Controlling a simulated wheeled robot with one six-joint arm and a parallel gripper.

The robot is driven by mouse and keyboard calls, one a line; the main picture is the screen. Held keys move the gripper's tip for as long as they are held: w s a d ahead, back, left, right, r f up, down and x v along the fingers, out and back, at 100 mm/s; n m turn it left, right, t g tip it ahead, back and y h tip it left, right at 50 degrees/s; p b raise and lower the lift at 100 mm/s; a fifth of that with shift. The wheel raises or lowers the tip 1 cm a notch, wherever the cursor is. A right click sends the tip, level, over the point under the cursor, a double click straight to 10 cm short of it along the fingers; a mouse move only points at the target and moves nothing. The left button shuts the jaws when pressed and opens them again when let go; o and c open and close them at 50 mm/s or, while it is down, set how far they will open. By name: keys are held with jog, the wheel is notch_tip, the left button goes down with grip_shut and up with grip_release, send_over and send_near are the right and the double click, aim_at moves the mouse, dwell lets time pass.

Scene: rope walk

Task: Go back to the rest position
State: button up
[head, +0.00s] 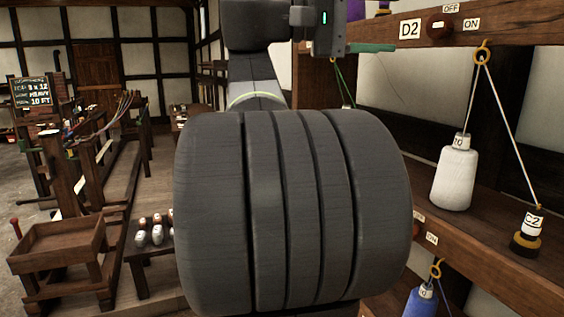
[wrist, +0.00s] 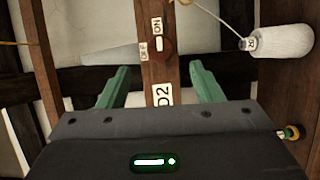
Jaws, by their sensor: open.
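My gripper shows in the wrist view (wrist: 160,88) with its two green fingers spread apart and nothing between them. It faces the upper wooden beam (wrist: 155,65) marked D2, and the switch (wrist: 163,48) with its OFF and ON labels lies beyond the fingertips. In the head view one green finger (head: 372,48) shows near the top, left of the D2 label (head: 409,29).
At the right, a white spool (head: 456,178) stands on the rack shelf. A cord runs from a brass ring (head: 482,53) to a weight tagged C2 (head: 528,232). A blue spool (head: 421,301) is lower down. A wooden tray (head: 58,240) stands at left; open floor shows at far left.

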aim_at(435, 26)
jog(key=d, duration=0.7)
jog(key=shift+d, duration=0.25)
jog(key=shift+d+f+n, duration=0.1)
jog(key=shift+d+n, duration=0.15)
jog(key=shift+n, duration=0.05)
jog(key=n+h, duration=0.1)
jog(key=n, duration=0.2)
jog(key=shift+a, duration=0.1)
jog(key=n+t+h, duration=0.1)
jog(key=n, duration=0.2)
jog(key=n+h, duration=0.1)
jog(key=n, duration=0.1)
jog(key=shift+s+n+t, duration=0.1)
jog(key=shift+n+t, duration=0.3)
jog(key=n+t+p, duration=0.1)
jog(key=n+t, duration=0.1)
jog(key=n, duration=0.2)
jog(key=n+t+p, duration=0.2)
jog(key=n, duration=0.1)
jog(key=shift+s+n, duration=0.15)
jog(key=shift+n, duration=0.25)
jog(key=shift+f+n+t+p, duration=0.1)
jog(key=shift+n+t+p, duration=0.3)
jog(key=shift+n, duration=0.4)
jog(key=shift+f, duration=0.15)
